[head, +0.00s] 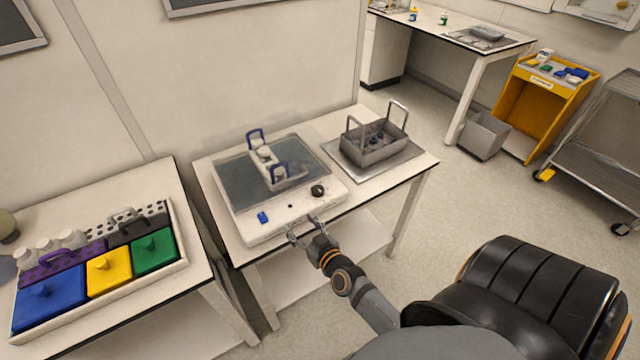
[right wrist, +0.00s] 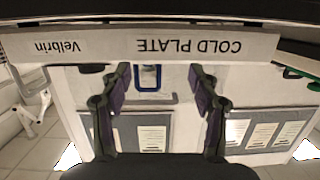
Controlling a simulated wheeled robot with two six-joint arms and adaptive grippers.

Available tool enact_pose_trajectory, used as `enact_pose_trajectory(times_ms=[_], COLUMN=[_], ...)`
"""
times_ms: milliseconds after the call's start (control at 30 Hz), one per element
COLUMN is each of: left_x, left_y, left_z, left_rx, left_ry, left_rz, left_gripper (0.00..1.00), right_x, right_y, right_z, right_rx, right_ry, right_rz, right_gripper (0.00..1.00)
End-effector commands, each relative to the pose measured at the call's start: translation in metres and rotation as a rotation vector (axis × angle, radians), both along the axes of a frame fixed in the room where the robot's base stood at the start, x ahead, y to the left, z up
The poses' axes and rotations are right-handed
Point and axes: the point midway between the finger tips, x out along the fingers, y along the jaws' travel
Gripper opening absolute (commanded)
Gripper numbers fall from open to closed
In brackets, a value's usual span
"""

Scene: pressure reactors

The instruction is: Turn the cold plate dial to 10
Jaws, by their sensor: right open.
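The cold plate (head: 240,233) is a white box with a dark grey top plate, standing on the middle table. Its black round dial (head: 317,190) sits on the top at the front right; its setting is too small to read. My right gripper (head: 302,228) is open and empty, just in front of the cold plate's front edge and below the dial in the picture. In the right wrist view, the open fingers (right wrist: 161,85) show near the front face, whose "COLD PLATE" label (right wrist: 190,46) appears upside down. The dial cannot be made out there. My left gripper is out of view.
A white rack with blue handles (head: 263,153) stands on the cold plate, and a blue switch (head: 263,217) is at its front left. A grey metal basket (head: 375,150) stands to the right. Coloured boxes (head: 109,270) fill a tray on the left table.

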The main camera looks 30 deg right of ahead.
Motion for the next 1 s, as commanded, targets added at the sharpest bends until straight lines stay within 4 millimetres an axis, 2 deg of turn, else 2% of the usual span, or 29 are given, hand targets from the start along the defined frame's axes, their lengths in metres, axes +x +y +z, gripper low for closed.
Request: enact_pose_trajectory(times_ms=[100, 200, 300, 467, 567, 800, 1000], left_x=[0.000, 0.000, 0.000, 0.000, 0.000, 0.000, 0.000], left_y=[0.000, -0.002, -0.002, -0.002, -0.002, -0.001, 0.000], left_z=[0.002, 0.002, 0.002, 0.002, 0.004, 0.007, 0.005], left_rx=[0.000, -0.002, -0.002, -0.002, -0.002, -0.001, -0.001], left_ry=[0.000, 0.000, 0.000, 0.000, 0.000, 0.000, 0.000], left_rz=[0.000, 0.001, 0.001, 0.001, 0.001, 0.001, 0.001], left_gripper=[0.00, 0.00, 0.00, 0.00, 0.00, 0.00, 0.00], right_x=[-0.002, -0.009, -0.014, -0.014, -0.004, 0.043, 0.073], right_y=[-0.033, -0.055, -0.067, -0.070, -0.074, -0.092, -0.104], right_z=[0.009, 0.012, 0.013, 0.013, 0.014, 0.014, 0.013], right_rx=[-0.014, -0.034, -0.047, -0.051, -0.051, -0.053, -0.052], right_ry=[-0.112, -0.162, -0.183, -0.189, -0.190, -0.191, -0.189], right_rz=[-0.176, -0.296, -0.359, -0.375, -0.373, -0.372, -0.372], right_gripper=[0.62, 0.62, 0.62, 0.62, 0.62, 0.62, 0.62])
